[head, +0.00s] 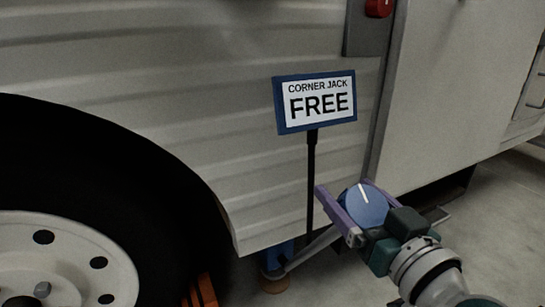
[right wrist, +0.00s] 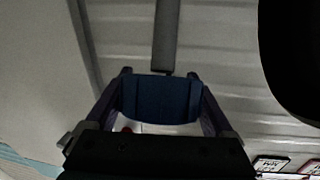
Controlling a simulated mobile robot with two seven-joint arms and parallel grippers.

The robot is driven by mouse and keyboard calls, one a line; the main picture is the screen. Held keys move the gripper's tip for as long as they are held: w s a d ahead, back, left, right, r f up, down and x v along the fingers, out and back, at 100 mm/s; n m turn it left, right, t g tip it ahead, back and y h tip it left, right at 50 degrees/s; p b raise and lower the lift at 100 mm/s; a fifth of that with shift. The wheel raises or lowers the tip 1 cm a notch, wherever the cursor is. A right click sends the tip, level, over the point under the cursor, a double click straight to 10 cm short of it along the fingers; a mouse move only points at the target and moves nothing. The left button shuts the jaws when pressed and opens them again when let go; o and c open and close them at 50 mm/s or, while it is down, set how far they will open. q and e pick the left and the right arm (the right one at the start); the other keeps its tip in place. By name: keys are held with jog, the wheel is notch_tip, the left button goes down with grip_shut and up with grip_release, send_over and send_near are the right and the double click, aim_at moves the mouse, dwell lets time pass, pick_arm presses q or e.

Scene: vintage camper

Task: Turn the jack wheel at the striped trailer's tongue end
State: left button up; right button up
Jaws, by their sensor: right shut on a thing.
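The blue round wheel (head: 365,207), with a white line on its face, is beside the trailer's lower side in the head view. My right gripper (head: 343,190) has its purple fingers on either side of the wheel and is shut on it. In the right wrist view the wheel's dark blue edge (right wrist: 162,98) spans between the fingers (right wrist: 162,82). The trailer (head: 130,65) is pale with horizontal ribs. A sign (head: 316,103) on a dark post reads "CORNER JACK FREE". My left gripper is not in view.
A large trailer tyre (head: 120,165) with a white rim fills the lower left. A blue jack leg (head: 278,257) stands low, with a grey bar (head: 314,248) running from it towards the wheel. An orange chock (head: 205,290) is by the tyre. Floor is clear at right.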

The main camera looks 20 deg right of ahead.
jog(key=shift+s+d+r+m+g+h+p, duration=0.1)
jog(key=shift+m+g+h+p, duration=0.05)
jog(key=shift+m+h+p, duration=0.4)
jog(key=shift+d+r+m+g+h+p, duration=0.1)
jog(key=shift+m+g+h+p, duration=0.05)
jog(key=shift+m+h+p, duration=0.35)
jog(key=shift+d+f+m+g+h+p, duration=0.15)
jog(key=shift+m+g+h+p, duration=0.3)
jog(key=shift+m+h, duration=0.6)
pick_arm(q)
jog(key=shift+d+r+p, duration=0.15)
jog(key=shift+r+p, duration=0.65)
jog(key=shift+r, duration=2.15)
pick_arm(e)
jog(key=shift+s+d+f+m+g+h, duration=0.1)
jog(key=shift+d+f+m+g+h, duration=0.1)
jog(key=shift+m+g+h, duration=0.55)
jog(key=shift+s+d+f+m+g+h, duration=0.15)
jog(key=shift+m+g+h, duration=0.15)
jog(key=shift+m+h, duration=0.85)
jog(key=shift+r+m, duration=0.1)
jog(key=shift+m, duration=0.2)
jog(key=o, duration=1.1)
jog(key=shift+w, duration=0.1)
